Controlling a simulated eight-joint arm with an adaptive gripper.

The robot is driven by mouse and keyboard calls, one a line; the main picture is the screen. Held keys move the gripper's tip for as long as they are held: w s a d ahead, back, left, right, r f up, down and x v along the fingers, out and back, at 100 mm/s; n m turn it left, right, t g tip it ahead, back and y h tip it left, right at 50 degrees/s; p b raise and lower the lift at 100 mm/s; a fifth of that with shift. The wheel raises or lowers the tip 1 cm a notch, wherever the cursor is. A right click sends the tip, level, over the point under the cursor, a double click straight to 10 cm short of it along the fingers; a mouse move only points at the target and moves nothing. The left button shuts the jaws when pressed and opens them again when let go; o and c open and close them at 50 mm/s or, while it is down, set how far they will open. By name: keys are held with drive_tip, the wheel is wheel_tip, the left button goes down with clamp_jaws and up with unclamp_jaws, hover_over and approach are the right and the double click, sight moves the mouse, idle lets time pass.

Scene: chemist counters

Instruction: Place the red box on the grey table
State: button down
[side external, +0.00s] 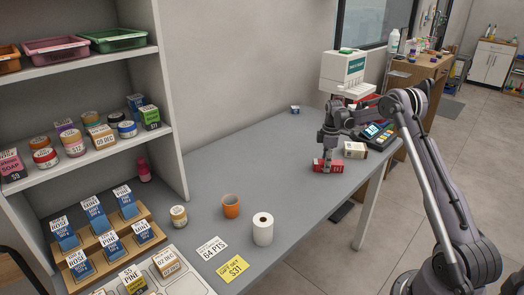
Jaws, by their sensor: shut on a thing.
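The red box (321,166) is low at the grey table's surface, toward its far right part. It has a whitish label on its front. My gripper (328,160) points down over it and is shut on it. The fingers hide part of the box. I cannot tell whether the box touches the table. The grey table (205,165) runs from the shelf at the left to the far right.
A white-and-red box (355,150) stands just right of my gripper. A card terminal (379,131) and a white machine (343,70) are behind it. An orange cup (231,206) and a white paper roll (263,229) stand nearer. The table's middle is clear.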

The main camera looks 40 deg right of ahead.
drive_tip(key=shift+r, duration=0.1)
drive_tip(key=shift+r, duration=0.65)
wheel_tip(320, 180, up, 3)
drive_tip(key=s+d+r, duration=0.4)
drive_tip(key=s+r, duration=0.2)
drive_tip(key=s, duration=0.4)
drive_tip(key=w+a+m, duration=0.2)
drive_tip(key=w+a, duration=0.1)
drive_tip(key=a, duration=0.8)
drive_tip(key=w+a+m, duration=0.2)
drive_tip(key=w+a, duration=0.2)
drive_tip(key=a, duration=0.6)
drive_tip(key=s+a+m, duration=0.3)
drive_tip(key=a+m, duration=0.1)
drive_tip(key=a, duration=1.5)
drive_tip(key=shift+a+f, duration=0.15)
drive_tip(key=shift+a, duration=0.05)
